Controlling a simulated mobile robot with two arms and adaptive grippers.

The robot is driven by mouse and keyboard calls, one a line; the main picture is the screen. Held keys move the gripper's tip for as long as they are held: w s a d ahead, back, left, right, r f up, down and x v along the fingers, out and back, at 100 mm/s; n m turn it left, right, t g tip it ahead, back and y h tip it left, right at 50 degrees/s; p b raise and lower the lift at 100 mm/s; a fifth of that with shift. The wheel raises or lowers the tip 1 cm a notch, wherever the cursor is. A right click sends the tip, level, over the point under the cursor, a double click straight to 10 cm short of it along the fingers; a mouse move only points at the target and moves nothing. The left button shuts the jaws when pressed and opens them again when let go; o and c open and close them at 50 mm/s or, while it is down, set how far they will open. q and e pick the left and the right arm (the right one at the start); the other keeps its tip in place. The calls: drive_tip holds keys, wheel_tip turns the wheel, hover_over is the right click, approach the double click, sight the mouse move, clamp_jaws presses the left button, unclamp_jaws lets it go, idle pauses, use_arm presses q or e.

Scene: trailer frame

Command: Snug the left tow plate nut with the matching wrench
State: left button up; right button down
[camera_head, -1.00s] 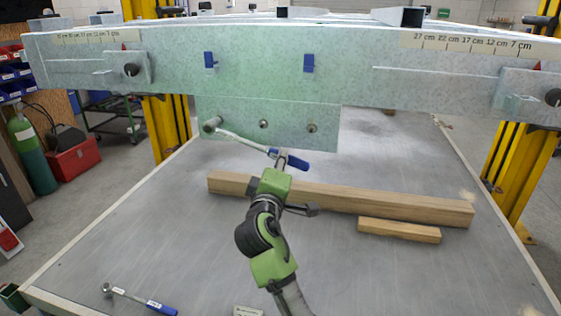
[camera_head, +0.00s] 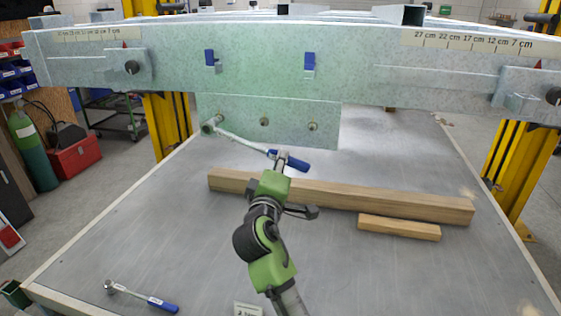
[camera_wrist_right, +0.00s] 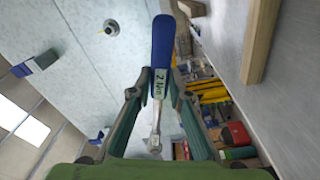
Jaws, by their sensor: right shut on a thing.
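The tow plate (camera_head: 290,138) hangs below the galvanized beam, with a row of nuts along it. A wrench with a blue handle (camera_head: 291,162) and a metal shaft (camera_head: 243,141) reaches left. Its head is at the left nut (camera_head: 217,119) and partly hides it; I cannot tell how fully it is seated. My right gripper (camera_head: 279,166) is shut on the wrench near its handle. In the right wrist view the blue handle (camera_wrist_right: 163,40) with a pale label stands between the fingers (camera_wrist_right: 157,92). My left gripper is not in view.
A second blue-handled wrench (camera_head: 142,297) lies on the table (camera_head: 120,240) at the front left. A long wooden beam (camera_head: 380,199) and a shorter block (camera_head: 399,227) lie behind and right of my right arm. Yellow posts (camera_head: 166,125) stand at the sides.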

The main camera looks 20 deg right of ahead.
drive_tip(key=shift+r, duration=0.1)
drive_tip(key=v, duration=0.4)
drive_tip(key=shift+w+a, duration=0.1)
drive_tip(key=shift+a, duration=0.1)
idle(0.5)
